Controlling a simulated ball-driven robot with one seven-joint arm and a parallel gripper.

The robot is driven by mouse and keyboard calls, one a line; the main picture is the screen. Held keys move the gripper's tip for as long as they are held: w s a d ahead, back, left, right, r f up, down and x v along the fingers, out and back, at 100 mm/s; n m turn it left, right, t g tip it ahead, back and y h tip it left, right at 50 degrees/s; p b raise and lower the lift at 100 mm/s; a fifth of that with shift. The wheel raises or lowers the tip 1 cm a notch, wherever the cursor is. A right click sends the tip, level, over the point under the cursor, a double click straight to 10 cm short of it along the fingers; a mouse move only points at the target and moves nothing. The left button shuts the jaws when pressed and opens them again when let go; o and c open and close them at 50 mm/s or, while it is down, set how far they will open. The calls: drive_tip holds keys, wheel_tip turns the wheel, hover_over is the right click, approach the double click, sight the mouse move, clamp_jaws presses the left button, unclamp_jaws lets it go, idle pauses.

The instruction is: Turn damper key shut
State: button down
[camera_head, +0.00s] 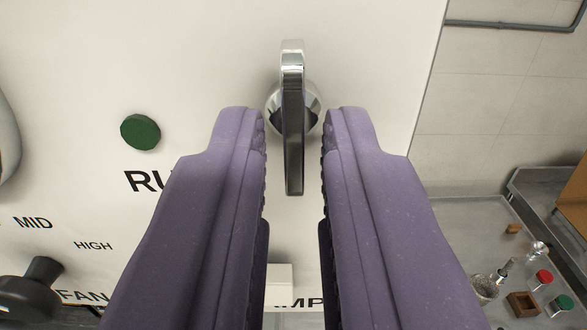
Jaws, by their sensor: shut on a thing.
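The damper key (293,150) is a long chrome bar on a round chrome boss, on the white oven panel. Its bar stands upright in the picture, its long end pointing down. The label below is mostly hidden by the fingers; only "MP" shows.
A green button (140,132) sits left of my fingers. A black fan knob (32,288) is at the lower left, with MID and HIGH marks. At the right, beyond the panel edge, a metal table (465,222) holds small items. A grey pipe (510,25) runs along the tiled wall.

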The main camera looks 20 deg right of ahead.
drive_tip(key=c, duration=1.2)
unclamp_jaws()
drive_tip(key=b+v, duration=0.2)
drive_tip(key=v, duration=0.5)
drive_tip(key=shift+s+a, duration=0.15)
drive_tip(key=shift+s, duration=0.25)
drive_tip(key=shift+b, duration=0.35)
drive_tip(key=s+a+f+n+y+b, duration=0.1)
drive_tip(key=a+f+b, duration=0.4)
drive_tip(key=b, duration=0.5)
drive_tip(key=s+a+f+n+g+y+b, duration=0.1)
drive_tip(key=s+a+f+b, duration=0.3)
drive_tip(key=f+b, duration=0.4)
drive_tip(key=s+a+f+n+g+y+b, duration=0.1)
drive_tip(key=a+f+b, duration=0.4)
drive_tip(key=b, duration=0.6)
drive_tip(key=shift+s+a+f+y+b, duration=0.2)
drive_tip(key=shift+s+f+y, duration=0.15)
drive_tip(key=shift+f+y, duration=0.25)
drive_tip(key=shift+s+a+f+y+b, duration=0.1)
drive_tip(key=shift+s+a+f+y, duration=0.1)
drive_tip(key=shift+s+f+y, duration=0.35)
